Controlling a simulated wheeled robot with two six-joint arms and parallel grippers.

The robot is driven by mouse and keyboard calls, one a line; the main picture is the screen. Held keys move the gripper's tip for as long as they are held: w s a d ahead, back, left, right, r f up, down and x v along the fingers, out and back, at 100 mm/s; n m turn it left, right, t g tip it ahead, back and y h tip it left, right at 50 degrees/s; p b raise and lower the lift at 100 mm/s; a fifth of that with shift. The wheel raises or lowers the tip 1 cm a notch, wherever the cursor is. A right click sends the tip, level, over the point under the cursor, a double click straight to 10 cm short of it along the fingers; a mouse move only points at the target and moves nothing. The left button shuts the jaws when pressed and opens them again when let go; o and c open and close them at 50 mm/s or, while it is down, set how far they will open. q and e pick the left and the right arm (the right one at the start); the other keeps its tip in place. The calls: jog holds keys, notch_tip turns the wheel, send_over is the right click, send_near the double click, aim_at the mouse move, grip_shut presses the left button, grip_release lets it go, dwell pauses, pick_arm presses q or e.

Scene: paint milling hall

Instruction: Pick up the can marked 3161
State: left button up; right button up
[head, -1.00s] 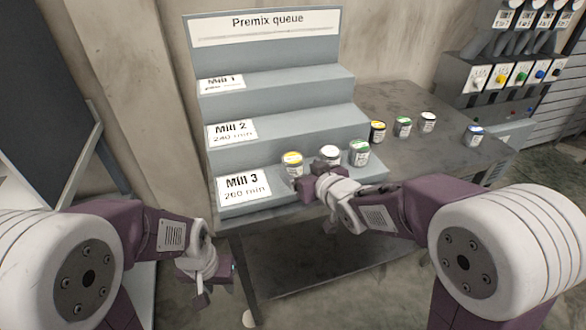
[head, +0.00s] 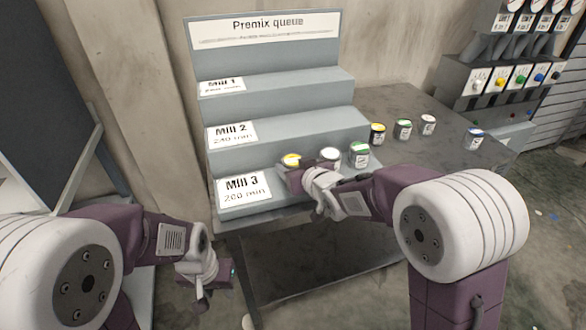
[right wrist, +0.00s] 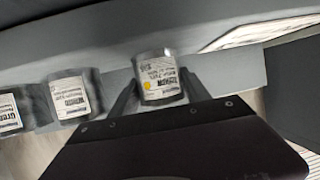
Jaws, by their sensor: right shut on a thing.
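A yellow-topped can (head: 291,159) stands on the lowest step of the rack, beside the Mill 3 card. My right gripper (head: 291,171) is at this can, largely covering it in the head view. In the right wrist view, the can (right wrist: 158,78) sits between the two fingers, which are shut on it; its label has a yellow dot. The label print is blurred, and I cannot read 3161 on any can. A white-topped can (head: 330,156) and a green-topped can (head: 359,154) stand to its right on the same step. My left gripper (head: 217,286) is open and empty, low at the left.
The grey stepped rack (head: 275,88) has bare Mill 1 and Mill 2 steps. Several more cans, including a dark one with a yellow label (head: 377,134) and a blue-marked one (head: 474,139), stand on the dark table (head: 430,155). A dispenser (head: 500,85) stands at the back right.

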aim_at(297, 158)
jog(key=shift+r, duration=0.1)
jog(key=shift+r, duration=0.35)
jog(key=r+p, duration=0.2)
jog(key=r, duration=0.1)
jog(key=d+r, duration=0.1)
jog(key=shift+w+r+p, duration=0.3)
jog(key=shift+p, duration=0.1)
jog(key=w+d+r+p, duration=0.1)
jog(key=d+p, duration=0.1)
jog(key=w+d+r+p, duration=0.2)
jog(key=d, duration=0.1)
jog(key=w+d+r+p, duration=0.2)
jog(key=d, duration=0.1)
jog(key=shift+d+r+p, duration=0.15)
jog(key=shift+p, duration=0.25)
jog(key=shift+w+d+r, duration=0.1)
jog(key=shift+w+d, duration=0.1)
jog(key=shift+d, duration=0.3)
